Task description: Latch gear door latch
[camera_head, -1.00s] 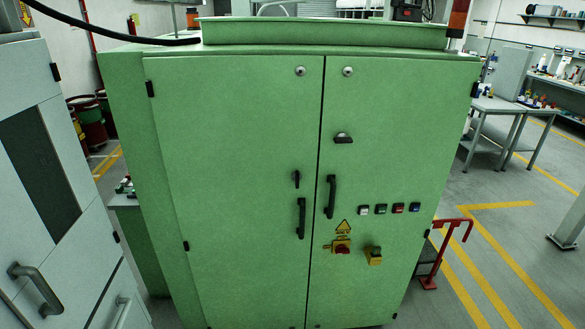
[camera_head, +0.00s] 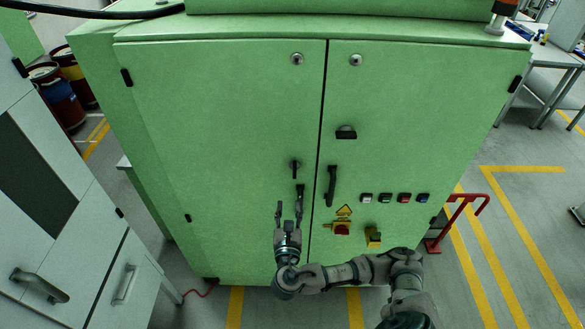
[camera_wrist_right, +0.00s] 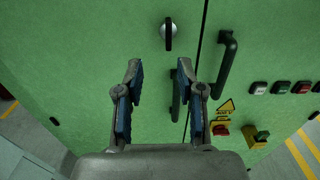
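The green cabinet (camera_head: 220,110) has two closed-looking doors. The latch (camera_head: 296,167), a small dark lever on a round base, is on the left door near the center seam and points down. In the right wrist view the latch (camera_wrist_right: 168,35) is just beyond and above my fingertips. My right gripper (camera_head: 289,200) is in front of the left door, below the latch; it is open and empty. Its blue-padded fingers (camera_wrist_right: 159,68) are apart. The left door's black handle (camera_wrist_right: 176,102) is partly hidden behind the right finger. My left gripper is not in view.
The right door has a long black handle (camera_head: 331,186), a row of push buttons (camera_head: 404,198), a red-yellow switch (camera_head: 342,228) and a yellow box (camera_head: 373,237). A grey cabinet (camera_head: 60,200) stands at left. A red rail (camera_head: 460,215) stands at right.

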